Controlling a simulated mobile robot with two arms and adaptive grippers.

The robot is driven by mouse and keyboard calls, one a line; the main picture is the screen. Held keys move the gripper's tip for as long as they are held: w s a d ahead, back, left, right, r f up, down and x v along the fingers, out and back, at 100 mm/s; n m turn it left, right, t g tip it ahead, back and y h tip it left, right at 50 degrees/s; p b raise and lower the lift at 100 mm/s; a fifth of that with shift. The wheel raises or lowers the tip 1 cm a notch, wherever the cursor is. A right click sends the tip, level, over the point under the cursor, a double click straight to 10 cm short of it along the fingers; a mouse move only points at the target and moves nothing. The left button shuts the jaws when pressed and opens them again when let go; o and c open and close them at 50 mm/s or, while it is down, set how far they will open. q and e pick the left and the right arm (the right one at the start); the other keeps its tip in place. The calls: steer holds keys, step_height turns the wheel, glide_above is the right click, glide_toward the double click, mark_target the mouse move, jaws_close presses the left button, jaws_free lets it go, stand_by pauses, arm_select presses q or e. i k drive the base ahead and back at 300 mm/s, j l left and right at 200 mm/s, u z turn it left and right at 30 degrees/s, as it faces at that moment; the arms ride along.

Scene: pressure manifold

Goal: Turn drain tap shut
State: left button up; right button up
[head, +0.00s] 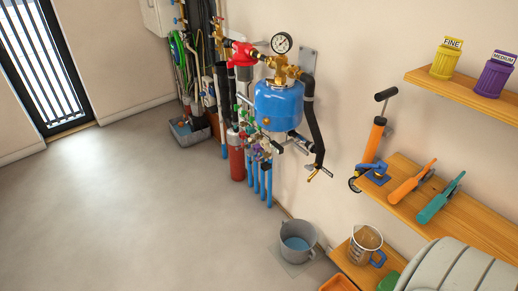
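A small brass tap (313,174), which looks like the drain tap, sticks out low from the wall pipework, below and right of the blue pressure vessel (279,104). A dark insulated pipe (314,125) runs down to it from the brass fittings. A grey bucket (285,234) with bluish liquid inside stands on the floor below the tap. The tap's handle is too small to tell whether it is open or shut. No gripper shows in the view.
Wooden shelves (487,222) hold orange and teal tools at right. A measuring jug (364,245) stands on a low shelf near the bucket. A red cylinder (236,157) stands beside blue pipes. Floor at left is clear. A pale ribbed shape (455,265) fills the lower right corner.

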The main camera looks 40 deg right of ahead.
mark_target(310, 167)
steer(key=i+j+z, duration=0.1)
steer(key=i+z, duration=0.15)
steer(key=i, duration=0.25)
steer(key=i+j+z, duration=0.25)
steer(key=i, duration=0.2)
steer(key=i+j+z, duration=0.2)
steer(key=i, duration=0.25)
